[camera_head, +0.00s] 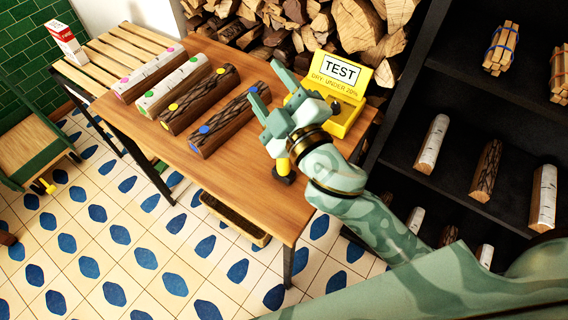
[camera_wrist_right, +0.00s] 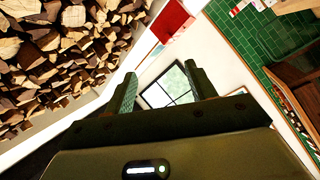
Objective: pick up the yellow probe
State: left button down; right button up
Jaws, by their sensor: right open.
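The yellow probe (camera_head: 283,164) stands on the table near its front right edge, with a dark base or holder at its lower end. My right gripper (camera_head: 268,84) is in front of part of it, so its upper end is hidden. The gripper is open, with its fingers pointing up and away from the probe. In the right wrist view, the two fingers of the right gripper (camera_wrist_right: 160,90) are apart with nothing between them, and the probe does not show. My left gripper is not in view.
A yellow tester (camera_head: 346,88) with a TEST sign stands behind the gripper. Several logs with coloured dots, such as a dark log (camera_head: 225,127), lie to the left on the wooden table (camera_head: 232,180). Stacked firewood (camera_head: 350,35) is behind; a dark shelf (camera_head: 460,115) is right.

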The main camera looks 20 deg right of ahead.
jog(key=s+a+r+n+g+y, duration=0.2)
jog(key=a+r+n+g+y, duration=0.1)
jog(key=a+r+n+y, duration=0.4)
jog(key=s+a+r+n+g+y, duration=0.3)
jog(key=a+r+n+y, duration=0.1)
jog(key=a+n+y, duration=0.4)
jog(key=s+a+n+g+y, duration=0.3)
jog(key=s+a+n+g, duration=0.15)
jog(key=n+g, duration=0.65)
jog(key=n+g+h, duration=0.3)
jog(key=h, duration=1.9)
send_near(284, 163)
jog(key=f+b, duration=0.1)
jog(key=w+f+b, duration=0.1)
jog(key=f, duration=0.1)
jog(key=shift+w+d+f+t+b, duration=0.15)
jog(key=shift+f+t+b, duration=0.1)
jog(key=shift+t+b, duration=0.05)
notch_tip(284, 163, down, 6)
jog(key=shift+b, duration=0.95)
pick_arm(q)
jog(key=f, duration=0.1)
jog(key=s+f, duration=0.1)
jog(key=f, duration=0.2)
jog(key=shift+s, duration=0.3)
pick_arm(e)
jog(key=shift+r, duration=0.1)
jog(key=shift+c, duration=0.4)
jog(key=c, duration=1)
